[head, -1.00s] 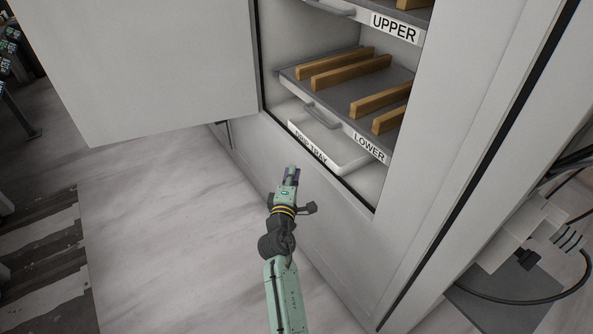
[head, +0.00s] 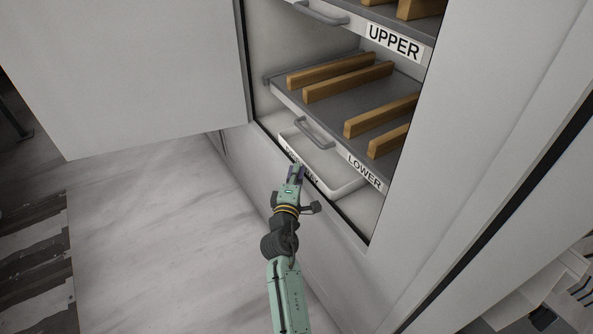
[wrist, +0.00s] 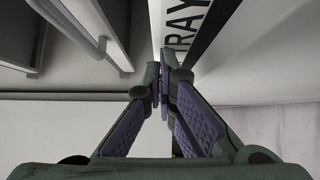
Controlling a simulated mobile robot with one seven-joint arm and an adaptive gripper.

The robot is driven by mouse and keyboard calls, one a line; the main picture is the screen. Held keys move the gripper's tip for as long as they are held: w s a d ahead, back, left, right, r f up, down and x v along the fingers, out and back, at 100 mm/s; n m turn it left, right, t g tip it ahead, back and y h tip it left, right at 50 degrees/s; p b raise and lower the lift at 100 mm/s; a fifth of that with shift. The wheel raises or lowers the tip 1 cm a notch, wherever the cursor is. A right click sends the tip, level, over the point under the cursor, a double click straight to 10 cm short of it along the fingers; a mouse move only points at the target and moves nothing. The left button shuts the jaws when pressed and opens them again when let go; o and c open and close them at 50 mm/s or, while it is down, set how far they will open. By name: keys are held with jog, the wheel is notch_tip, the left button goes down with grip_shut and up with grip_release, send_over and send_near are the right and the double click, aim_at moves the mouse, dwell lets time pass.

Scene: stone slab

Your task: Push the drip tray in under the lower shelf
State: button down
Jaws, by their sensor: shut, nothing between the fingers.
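The drip tray (head: 335,178) is a shallow white tray low in the cabinet, below the lower shelf (head: 335,95). Its front part sticks out past the shelf's front edge, and its black lettering is partly hidden by my gripper. My gripper (head: 297,168) is shut and empty, with its tips at the tray's front wall in the head view; I cannot tell whether they touch. In the wrist view the closed fingertips (wrist: 163,65) point toward the lettered tray front (wrist: 183,30). The lower shelf has a grey handle and a LOWER label.
The upper shelf (head: 370,22) is above, with wooden bars on both shelves. The open cabinet door (head: 130,70) stands at the left. The cabinet's right front panel (head: 440,160) borders the opening. The pale floor (head: 150,240) at left is clear.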

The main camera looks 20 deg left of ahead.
aim_at(305, 166)
jog(key=w+d+p, duration=0.2)
jog(key=shift+w+r, duration=0.2)
jog(key=shift+w, duration=0.15)
jog(key=shift+w+f, duration=0.1)
jog(key=shift+f, duration=0.05)
jog(key=shift+a+f, duration=0.1)
